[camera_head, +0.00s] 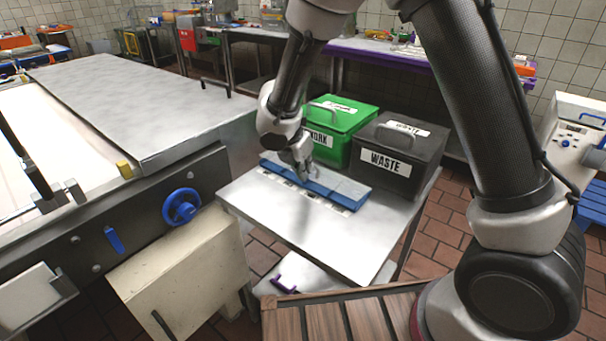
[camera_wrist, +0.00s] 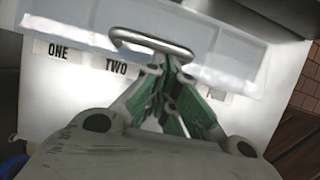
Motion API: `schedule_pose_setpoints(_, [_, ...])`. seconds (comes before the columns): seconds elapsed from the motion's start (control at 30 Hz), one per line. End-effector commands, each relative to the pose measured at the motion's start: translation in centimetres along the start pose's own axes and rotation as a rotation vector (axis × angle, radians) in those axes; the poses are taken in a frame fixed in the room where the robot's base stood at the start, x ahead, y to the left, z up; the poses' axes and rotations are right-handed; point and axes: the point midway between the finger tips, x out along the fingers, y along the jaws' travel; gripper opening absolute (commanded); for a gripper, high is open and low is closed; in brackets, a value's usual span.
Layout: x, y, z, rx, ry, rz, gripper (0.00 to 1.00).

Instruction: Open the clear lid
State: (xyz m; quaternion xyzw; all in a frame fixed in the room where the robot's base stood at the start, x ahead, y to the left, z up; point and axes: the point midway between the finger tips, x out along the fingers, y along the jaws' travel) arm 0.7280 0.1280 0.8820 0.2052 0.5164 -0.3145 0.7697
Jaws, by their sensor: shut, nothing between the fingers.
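The clear lid (camera_head: 340,187) covers a low blue tray (camera_head: 350,199) on a metal table, and it looks closed. In the wrist view the lid (camera_wrist: 240,55) is a pale translucent panel across the top, with a bent metal handle (camera_wrist: 125,36). My gripper (camera_head: 303,172) is low over the tray's middle. In the wrist view my gripper (camera_wrist: 172,64) has its green-padded fingers brought together at the tips, close by the right part of the handle. Nothing is held. Whether the fingertips touch the handle or lid, I cannot tell.
Labels ONE (camera_wrist: 58,51) and TWO (camera_wrist: 116,68) lie along the tray's front; others are partly hidden by my fingers. A green bin (camera_head: 345,117) and a black WASTE bin (camera_head: 390,160) stand behind. The table's front (camera_head: 310,235) is clear. A large machine (camera_head: 150,105) is at left.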

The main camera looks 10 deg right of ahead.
Motion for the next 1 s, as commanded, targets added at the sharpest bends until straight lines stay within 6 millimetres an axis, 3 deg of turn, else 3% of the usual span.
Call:
schedule_pose_setpoints(0.33, [-1.6, 0.0, 2.9, 0.003, 0.009, 0.0, 0.0])
schedule_pose_setpoints(0.5, [-2.2, 0.0, 4.4, 0.009, 0.144, 0.004, 0.0])
schedule_pose_setpoints(0.67, [-2.5, -0.1, 5.7, 0.003, 0.14, 0.002, 0.0])
schedule_pose_setpoints(1.0, [-2.2, -0.1, 9.4, 0.012, 0.481, 0.009, 0.0])
